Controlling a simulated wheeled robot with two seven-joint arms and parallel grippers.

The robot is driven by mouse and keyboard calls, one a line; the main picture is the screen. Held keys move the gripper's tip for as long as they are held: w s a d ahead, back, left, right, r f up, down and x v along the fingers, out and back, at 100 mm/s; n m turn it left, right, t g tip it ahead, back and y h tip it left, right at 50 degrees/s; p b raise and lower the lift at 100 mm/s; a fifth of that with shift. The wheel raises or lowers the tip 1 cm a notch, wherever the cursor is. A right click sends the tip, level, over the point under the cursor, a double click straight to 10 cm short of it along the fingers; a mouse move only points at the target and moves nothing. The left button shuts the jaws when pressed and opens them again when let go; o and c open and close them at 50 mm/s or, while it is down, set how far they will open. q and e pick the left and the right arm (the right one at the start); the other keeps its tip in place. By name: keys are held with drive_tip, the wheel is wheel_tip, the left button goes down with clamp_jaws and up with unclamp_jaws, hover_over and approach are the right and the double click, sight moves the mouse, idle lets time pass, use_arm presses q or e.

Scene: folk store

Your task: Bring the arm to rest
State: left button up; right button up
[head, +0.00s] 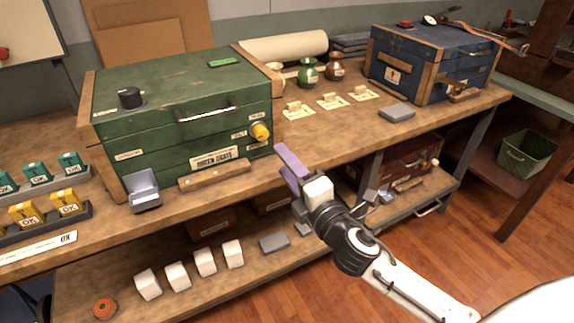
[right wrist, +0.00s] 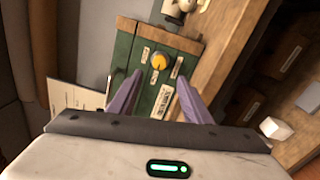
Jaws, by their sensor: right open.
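My right arm comes in from the lower right in the head view. Its gripper (head: 290,165) hangs in front of the bench's front edge, to the right of the green chest. In the right wrist view the gripper (right wrist: 157,98) has its two purple fingers spread apart with nothing between them. The green chest (head: 165,80), with a yellow knob (head: 260,132), stands on the bench; its knob (right wrist: 159,62) shows beyond the fingers in the right wrist view. My left gripper is not in view.
The wooden bench (head: 330,135) holds a blue chest (head: 425,62) at back right, green and brown bottles, and several tan cards. Racks of yellow and teal blocks stand at left. Several white blocks (head: 205,262) lie on the lower shelf. Open wooden floor lies at right.

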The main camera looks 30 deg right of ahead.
drive_tip(key=s+a+f+m+g+y, duration=0.1)
drive_tip(key=s+a+f+m+g, duration=0.25)
drive_tip(key=f, duration=0.55)
drive_tip(key=s+f+m+g, duration=0.2)
drive_tip(key=s+f+m, duration=0.3)
drive_tip(key=s+f, duration=0.25)
drive_tip(key=s+a+f+m+g, duration=0.2)
drive_tip(key=s+a+f+m, duration=0.1)
drive_tip(key=s+f, duration=0.3)
drive_tip(key=s+a+f+m+g+y, duration=0.1)
drive_tip(key=s+a+f+m+g, duration=0.1)
drive_tip(key=s+f+m, duration=0.4)
drive_tip(key=shift+s+a+f+y, duration=0.15)
drive_tip(key=shift+s+a+y, duration=0.15)
drive_tip(key=shift+s+a, duration=0.65)
